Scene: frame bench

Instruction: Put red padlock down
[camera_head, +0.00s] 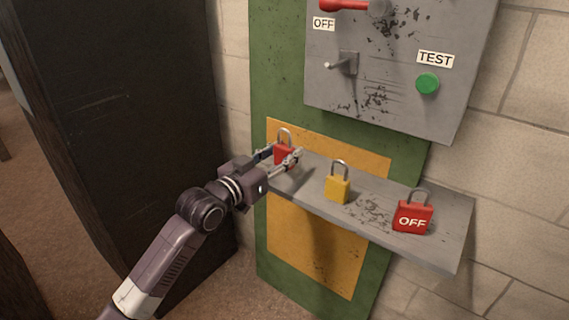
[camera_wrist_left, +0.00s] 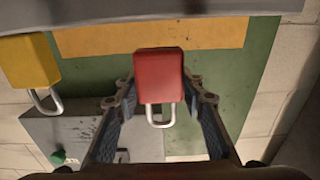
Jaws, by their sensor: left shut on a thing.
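A plain red padlock (camera_head: 283,151) with a metal shackle is between the fingers of my left gripper (camera_head: 282,158), which is shut on it. They are at the left end of the grey shelf (camera_head: 310,196). The padlock is upright in the head view. The left wrist view, turned upside down, shows the red padlock (camera_wrist_left: 159,77) between both fingers. I cannot tell whether its base touches the shelf, because the gripper partly hides it. My right gripper is not in view.
A yellow padlock (camera_head: 338,187) and a red padlock marked OFF (camera_head: 413,216) stand further right on the shelf. A grey panel (camera_head: 390,85) above has a red handle (camera_head: 345,5), a switch (camera_head: 343,64) and a green TEST button (camera_head: 427,83). A dark cabinet (camera_head: 125,110) stands left.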

